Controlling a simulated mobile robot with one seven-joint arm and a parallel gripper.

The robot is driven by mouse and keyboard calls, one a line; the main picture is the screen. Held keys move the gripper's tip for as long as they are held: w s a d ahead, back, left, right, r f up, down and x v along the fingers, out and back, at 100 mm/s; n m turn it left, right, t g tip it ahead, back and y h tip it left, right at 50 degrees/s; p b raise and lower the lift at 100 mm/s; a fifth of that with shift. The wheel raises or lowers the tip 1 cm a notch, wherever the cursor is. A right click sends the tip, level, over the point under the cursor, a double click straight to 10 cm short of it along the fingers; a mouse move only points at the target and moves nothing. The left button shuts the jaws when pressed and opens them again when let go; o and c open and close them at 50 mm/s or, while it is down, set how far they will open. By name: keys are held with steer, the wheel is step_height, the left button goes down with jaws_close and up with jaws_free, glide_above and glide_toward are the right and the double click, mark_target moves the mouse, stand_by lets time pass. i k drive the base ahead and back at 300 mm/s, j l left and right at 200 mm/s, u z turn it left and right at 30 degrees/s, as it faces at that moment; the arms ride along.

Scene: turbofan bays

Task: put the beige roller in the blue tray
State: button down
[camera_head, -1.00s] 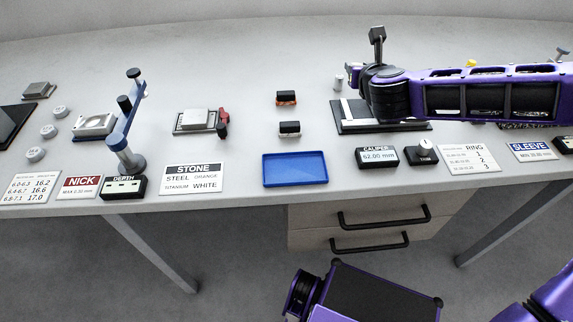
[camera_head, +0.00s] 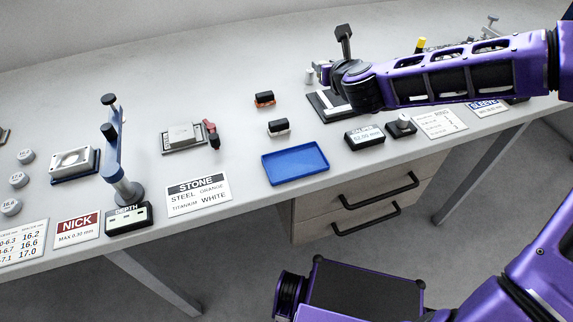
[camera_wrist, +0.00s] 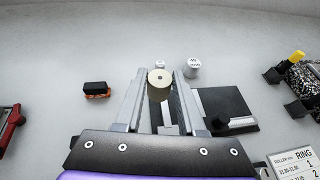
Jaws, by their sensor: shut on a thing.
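The beige roller (camera_wrist: 159,84) is a pale cylinder with a small dark hole in its end. In the wrist view it sits between the two fingers of my gripper (camera_wrist: 158,92), which is shut on it. The head view mostly hides the gripper and roller behind my dark wrist, above the back right of the bench. The blue tray (camera_head: 296,163) lies empty near the bench's front edge, lower left of my wrist in the head view.
A dark plate (camera_head: 324,106) lies below my wrist, near a caliper display (camera_head: 364,137). Orange-black (camera_head: 264,99) and white-black (camera_head: 278,127) blocks stand behind the tray. A blue depth-gauge stand (camera_head: 116,160) rises at left. Pale cylinders (camera_wrist: 192,69) stand beyond the fingers.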

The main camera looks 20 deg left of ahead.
mark_target(310, 159)
steer(key=k+j+z, duration=0.25)
steer(key=k+j, duration=0.15)
steer(key=k+j+z, duration=0.3)
steer(key=k+j, duration=0.15)
steer(key=j, duration=0.1)
